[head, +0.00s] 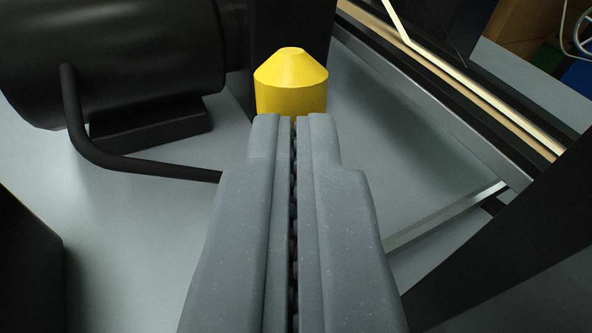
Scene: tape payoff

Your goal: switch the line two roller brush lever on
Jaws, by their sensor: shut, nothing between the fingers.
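My gripper (294,122) fills the lower middle of the head view, its two grey fingers shut together with nothing between them. A yellow cylinder with a blunt cone top (291,85) shows just beyond the fingertips, its lower part hidden behind them. I cannot tell whether the fingertips touch it, or whether it is the roller brush lever. No label for line two is visible.
A black motor-like cylinder (130,55) with a bent black pipe (95,150) is at the upper left. A metal frame with a pale strip (470,90) crosses the upper right. A dark beam (510,250) is at the lower right. Grey floor (130,250) lies below.

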